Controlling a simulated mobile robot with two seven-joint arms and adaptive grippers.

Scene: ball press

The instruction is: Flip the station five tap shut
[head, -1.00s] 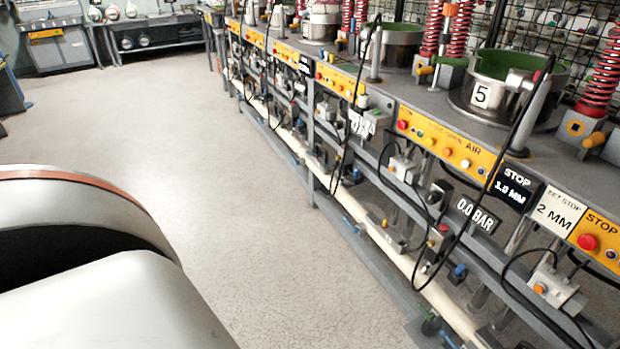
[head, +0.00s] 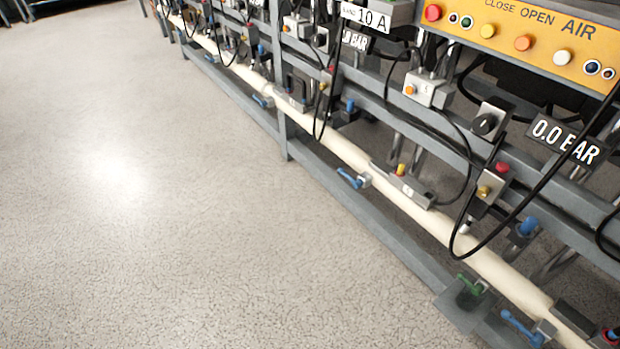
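Several small taps sit along the low cream pipe (head: 400,197) under the bench. One blue lever tap (head: 352,178) is at the middle, and another blue lever tap (head: 522,326) is at the lower right. A green-handled fitting (head: 472,285) sits on a grey plate beside the second one. A blue-topped fitting (head: 526,228) stands behind the pipe. No station number is readable here, so I cannot tell for certain which tap is station five's. Neither of my grippers is in view.
A yellow panel (head: 545,62) reads CLOSE OPEN AIR. A black display (head: 567,141) reads 0.0 BAR. Black cables (head: 520,215) hang in front of the frame. A grey lower rail (head: 370,232) edges the bench. The speckled floor (head: 150,230) at left is clear.

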